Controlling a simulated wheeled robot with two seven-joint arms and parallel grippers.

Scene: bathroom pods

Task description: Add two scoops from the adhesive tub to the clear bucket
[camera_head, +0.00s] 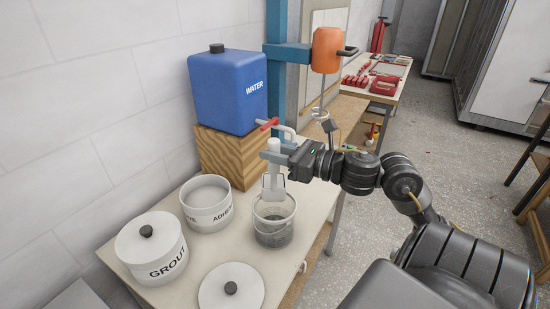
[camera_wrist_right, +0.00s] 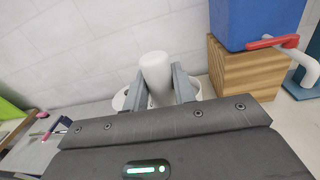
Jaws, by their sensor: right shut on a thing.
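The open white adhesive tub (camera_head: 207,217) stands on the table, left of the clear bucket (camera_head: 288,227). The bucket has a thin handle and holds dark grey material low inside. My right gripper (camera_head: 272,157) is shut on the pale handle of a scoop (camera_head: 273,185), above the bucket. The scoop hangs upright, its lower end at or over the bucket's mouth; I cannot tell whether it carries adhesive. In the right wrist view the white handle (camera_wrist_right: 156,75) sits between both fingers, partly hiding a white round rim behind. My left gripper is out of view.
A lidded grout tub (camera_head: 150,255) stands at the left, and a loose white lid (camera_head: 245,292) lies at the front. A blue water container (camera_head: 225,95) with a red-handled tap sits on a wooden block (camera_head: 225,160) behind. An orange mixer (camera_head: 326,50) hangs further back.

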